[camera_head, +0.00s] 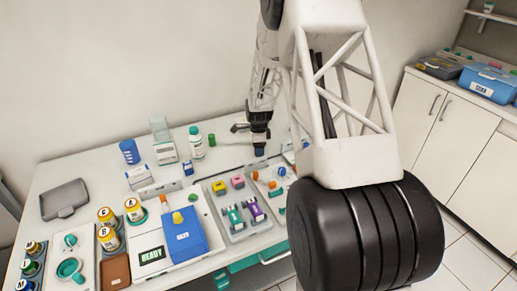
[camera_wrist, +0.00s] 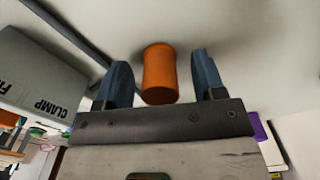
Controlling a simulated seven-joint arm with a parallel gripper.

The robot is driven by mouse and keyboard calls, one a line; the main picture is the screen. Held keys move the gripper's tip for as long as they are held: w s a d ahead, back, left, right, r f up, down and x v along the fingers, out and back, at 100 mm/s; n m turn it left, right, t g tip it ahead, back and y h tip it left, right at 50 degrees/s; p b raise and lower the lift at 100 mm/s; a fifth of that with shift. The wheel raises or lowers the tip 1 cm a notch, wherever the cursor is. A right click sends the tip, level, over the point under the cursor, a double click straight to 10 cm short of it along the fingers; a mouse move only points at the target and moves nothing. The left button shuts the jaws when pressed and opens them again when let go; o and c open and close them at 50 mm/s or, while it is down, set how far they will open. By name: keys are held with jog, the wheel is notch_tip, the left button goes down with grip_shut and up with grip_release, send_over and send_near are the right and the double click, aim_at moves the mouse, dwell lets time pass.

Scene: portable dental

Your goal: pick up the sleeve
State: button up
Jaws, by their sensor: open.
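A plain orange cylinder (camera_wrist: 160,74), the likely sleeve, stands out against a pale surface in the wrist view. My gripper (camera_wrist: 163,80) is open, with one blue-grey finger on each side of the cylinder and a visible gap on both sides. The cylinder's near end is close to the dark gripper base. In the head view my gripper (camera_head: 259,152) points down over the back right of the table. I cannot make out this cylinder for certain there.
A grey box marked CLAMP (camera_wrist: 40,80) lies close on the left in the wrist view. A white bottle (camera_head: 196,145) stands left of my gripper.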

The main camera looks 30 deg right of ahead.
jog(key=c, duration=1)
jog(key=shift+r, duration=0.15)
jog(key=shift+r, duration=4.85)
